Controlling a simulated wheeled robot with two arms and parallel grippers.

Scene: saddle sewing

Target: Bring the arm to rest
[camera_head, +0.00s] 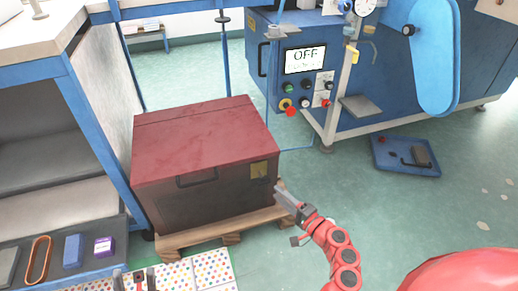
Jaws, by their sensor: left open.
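My left gripper (134,280) shows only at the bottom edge, left of centre. Its two dark fingers point up and stand apart, with nothing seen between them. My right arm is red and bent, coming up from the lower right. Its gripper (290,206) is close to the right front corner of a dark box with a red lid (205,140) in the picture. I cannot tell whether it touches the box, or whether its fingers are apart. No object is clearly seen in it.
The box sits on a wooden pallet (240,222). A blue shelf (88,130) stands left, with a purple box (104,246) and a blue block (72,250) on its lower level. A blue machine (400,70) with an "OFF" screen stands behind. A blue tray (405,158) lies on open floor.

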